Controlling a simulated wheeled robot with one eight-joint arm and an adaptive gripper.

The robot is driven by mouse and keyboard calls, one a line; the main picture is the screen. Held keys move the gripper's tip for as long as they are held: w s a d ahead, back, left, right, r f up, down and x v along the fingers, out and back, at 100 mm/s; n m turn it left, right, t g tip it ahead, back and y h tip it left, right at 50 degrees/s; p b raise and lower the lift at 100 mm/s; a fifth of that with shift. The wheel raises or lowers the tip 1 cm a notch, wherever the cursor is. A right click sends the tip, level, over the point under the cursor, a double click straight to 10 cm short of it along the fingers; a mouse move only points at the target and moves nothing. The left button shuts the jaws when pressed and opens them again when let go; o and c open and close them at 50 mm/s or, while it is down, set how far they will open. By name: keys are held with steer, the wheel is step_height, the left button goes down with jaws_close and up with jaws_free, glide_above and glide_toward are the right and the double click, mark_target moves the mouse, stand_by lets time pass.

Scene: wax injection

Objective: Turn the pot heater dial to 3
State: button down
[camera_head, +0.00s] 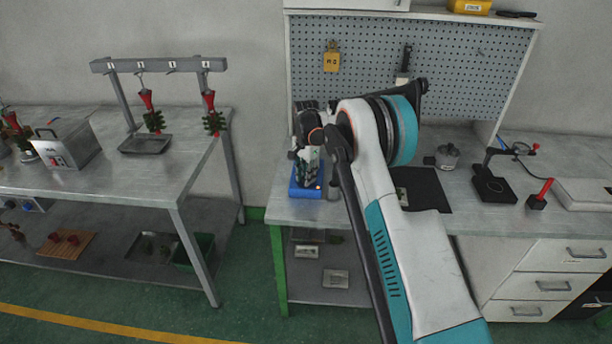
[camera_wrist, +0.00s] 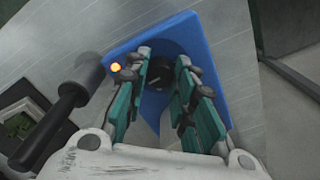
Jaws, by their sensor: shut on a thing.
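The blue pot heater (camera_head: 298,190) sits on the right bench near its left end, and part of it shows below my gripper. In the wrist view the blue heater body (camera_wrist: 190,32) fills the upper middle, with an orange lit lamp (camera_wrist: 115,67) near its left corner. The black dial (camera_wrist: 187,82) lies between the teal fingers of my gripper (camera_wrist: 165,62), and a pale mark shows on it. The fingers are shut on the dial and partly hide it; its number setting cannot be read. In the head view my gripper (camera_head: 309,162) hangs over the heater and hides the dial.
A grey cylinder with a black handle (camera_wrist: 60,112) stands close left of the heater in the wrist view. A black mat (camera_head: 425,190), a metal pot (camera_head: 447,157) and a black stand (camera_head: 494,188) are farther right. A gap separates the left table (camera_head: 150,178) from this bench.

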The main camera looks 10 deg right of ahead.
steer(key=shift+m, duration=0.6)
steer(key=c, duration=1.3)
jaws_free()
steer(key=shift+r, duration=0.15)
step_height(320, 180, up, 12)
steer(key=shift+f, duration=0.15)
